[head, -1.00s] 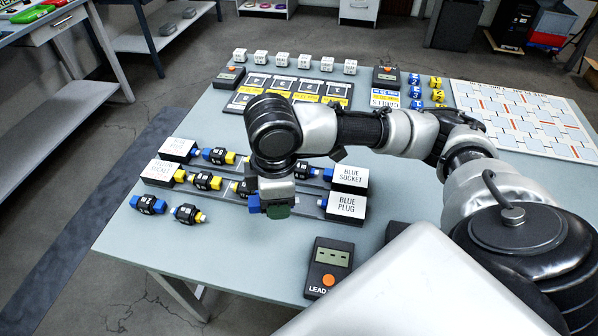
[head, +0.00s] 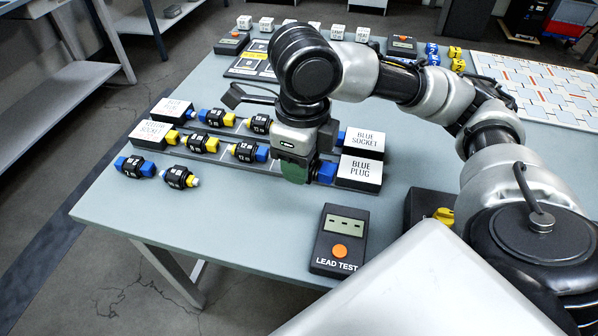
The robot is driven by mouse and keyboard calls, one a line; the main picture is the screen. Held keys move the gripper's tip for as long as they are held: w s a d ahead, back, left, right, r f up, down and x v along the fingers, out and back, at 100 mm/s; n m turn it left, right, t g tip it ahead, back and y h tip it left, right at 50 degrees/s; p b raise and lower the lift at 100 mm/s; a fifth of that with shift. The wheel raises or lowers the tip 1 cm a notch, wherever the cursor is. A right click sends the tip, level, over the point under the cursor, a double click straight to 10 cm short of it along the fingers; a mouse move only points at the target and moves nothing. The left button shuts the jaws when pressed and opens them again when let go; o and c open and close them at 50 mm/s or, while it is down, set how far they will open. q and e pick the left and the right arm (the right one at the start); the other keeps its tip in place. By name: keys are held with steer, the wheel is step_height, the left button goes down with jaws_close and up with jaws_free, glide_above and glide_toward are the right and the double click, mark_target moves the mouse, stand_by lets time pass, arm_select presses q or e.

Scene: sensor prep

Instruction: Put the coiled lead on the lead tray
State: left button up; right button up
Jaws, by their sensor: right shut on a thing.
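My right gripper (head: 297,170) points down at the lower rack row, left of the block marked BLUE PLUG (head: 360,172). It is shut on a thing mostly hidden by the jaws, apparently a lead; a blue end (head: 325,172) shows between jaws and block. Similar short black leads with blue and yellow ends sit in the rows, such as one lead (head: 198,143) and another (head: 248,151). Two more, one lead (head: 135,167) and another (head: 179,177), lie at the front left. I cannot pick out the lead tray for certain. My left gripper is not in view.
A LEAD TEST box (head: 340,240) stands near the front edge. A black box with a yellow part (head: 444,215) is right of it, partly hidden by my arm. Blocks marked BLUE SOCKET (head: 360,141) and YELLOW SOCKET (head: 152,134) flank the rows. A white grid mat (head: 545,88) lies far right.

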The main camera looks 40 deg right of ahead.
steer(key=shift+d+f+n, duration=0.1)
steer(key=shift+f+n, duration=0.05)
steer(key=shift+n, duration=0.65)
steer(key=w+d+f+b, duration=0.1)
steer(key=w+d+f, duration=0.1)
steer(key=w, duration=0.1)
steer(key=w+d+f+b, duration=0.1)
steer(key=w+f, duration=0.1)
steer(key=w, duration=0.1)
steer(key=w+d+f+b, duration=0.1)
steer(key=w+d+f, duration=0.1)
steer(key=w+f, duration=0.1)
steer(key=shift+w+d, duration=0.3)
steer(key=shift+w, duration=0.2)
step_height(320, 180, down, 4)
steer(key=shift+r+b, duration=0.1)
steer(key=shift+b, duration=0.45)
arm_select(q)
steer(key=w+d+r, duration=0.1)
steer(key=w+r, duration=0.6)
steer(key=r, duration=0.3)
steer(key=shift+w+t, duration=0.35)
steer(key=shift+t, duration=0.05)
